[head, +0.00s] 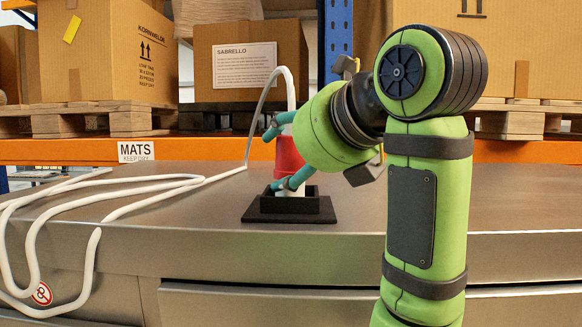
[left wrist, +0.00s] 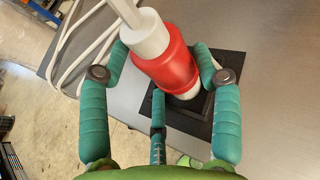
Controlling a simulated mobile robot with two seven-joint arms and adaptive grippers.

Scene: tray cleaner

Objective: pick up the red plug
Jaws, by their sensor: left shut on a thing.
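The red plug (head: 288,157) has a white collar and a white cable from its top. In the head view it stands upright at the black square holder (head: 290,210) on the metal counter. My left gripper (head: 282,158) comes in from the right side and its teal fingers are closed around the plug. In the left wrist view the plug (left wrist: 168,65) lies between the fingers of the left gripper (left wrist: 160,75), with the black holder (left wrist: 222,97) beneath it. Whether the plug's lower end is still seated in the holder is hard to tell. My right gripper is not in view.
The white cable (head: 150,181) loops across the left of the counter (head: 450,215) and hangs over its front edge. Cardboard boxes (head: 248,60) on pallets stand on an orange shelf behind. The right of the counter is clear.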

